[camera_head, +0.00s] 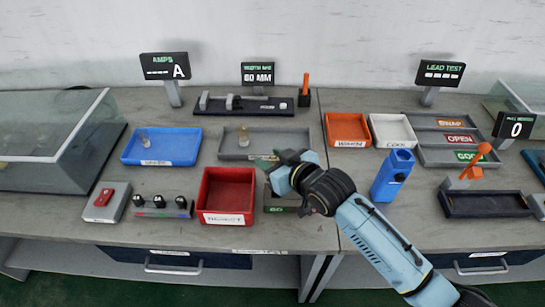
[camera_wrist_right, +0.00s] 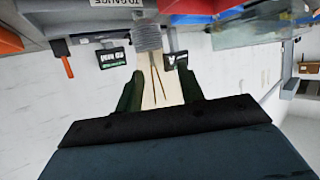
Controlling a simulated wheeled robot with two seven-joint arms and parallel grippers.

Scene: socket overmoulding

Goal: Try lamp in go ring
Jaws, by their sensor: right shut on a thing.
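My right gripper (camera_head: 268,160) reaches in over the front middle of the left bench. In the wrist view its two dark fingers (camera_wrist_right: 160,88) are shut on a lamp (camera_wrist_right: 148,38), which has a grey ribbed cap, a pale body and two thin wires. In the head view the held lamp is hidden by the gripper. A dark block with a green label that seems to read GO (camera_head: 277,210) lies below the gripper, right of the red tray. The gripper hides most of it, so I cannot make out its ring. My left gripper is out of view.
A red tray (camera_head: 205,216) stands close left of the gripper. Behind are a blue tray (camera_head: 132,159) and a grey tray (camera_head: 228,154), each holding a small lamp. A blue bottle-like container (camera_head: 388,178) stands right of my arm. Several trays fill the right bench.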

